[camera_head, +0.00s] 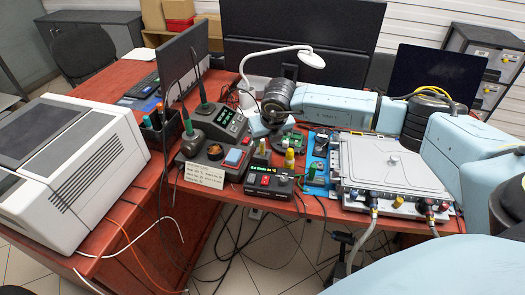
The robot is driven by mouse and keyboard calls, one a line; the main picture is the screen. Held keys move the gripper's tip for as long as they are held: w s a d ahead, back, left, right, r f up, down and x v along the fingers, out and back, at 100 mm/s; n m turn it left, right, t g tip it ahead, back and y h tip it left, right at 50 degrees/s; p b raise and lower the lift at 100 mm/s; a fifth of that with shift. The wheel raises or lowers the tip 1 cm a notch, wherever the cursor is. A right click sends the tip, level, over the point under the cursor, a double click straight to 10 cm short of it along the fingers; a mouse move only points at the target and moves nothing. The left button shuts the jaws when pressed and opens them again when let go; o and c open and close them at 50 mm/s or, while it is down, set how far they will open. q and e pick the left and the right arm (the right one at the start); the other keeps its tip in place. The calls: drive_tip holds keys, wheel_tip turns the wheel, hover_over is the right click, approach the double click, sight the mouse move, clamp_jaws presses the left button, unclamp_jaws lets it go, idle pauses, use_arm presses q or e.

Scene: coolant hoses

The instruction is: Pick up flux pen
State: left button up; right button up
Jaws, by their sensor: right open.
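My right arm reaches in from the right, and its dark wrist is bent down over the back of the red bench. My right gripper (268,132) is below that wrist, above the bench near a small green circuit board (293,139). It is open, with nothing seen between its fingers. I cannot clearly pick out the flux pen. A small yellow-capped upright item (290,158) stands just in front of the board and could be it. Pen-like items (147,122) also stand in a dark holder at the left. My left gripper is not in view.
Soldering station boxes (213,158) with cables stand in front left of the gripper. A white desk lamp (306,53) rises behind it. A grey lidded unit with hoses (390,163) fills the right. A large white machine (70,170) stands at the left.

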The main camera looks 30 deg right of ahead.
sight(263, 141)
drive_tip(key=x, duration=0.4)
drive_tip(key=shift+a, duration=0.15)
drive_tip(key=shift+f, duration=0.15)
drive_tip(key=c, duration=0.5)
clamp_jaws()
drive_tip(key=shift+w+r, duration=0.1)
drive_tip(key=shift+r, duration=0.3)
wheel_tip(263, 141, up, 9)
drive_tip(key=shift+f, duration=0.2)
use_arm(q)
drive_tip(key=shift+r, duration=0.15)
use_arm(e)
drive_tip(key=shift+r, duration=0.35)
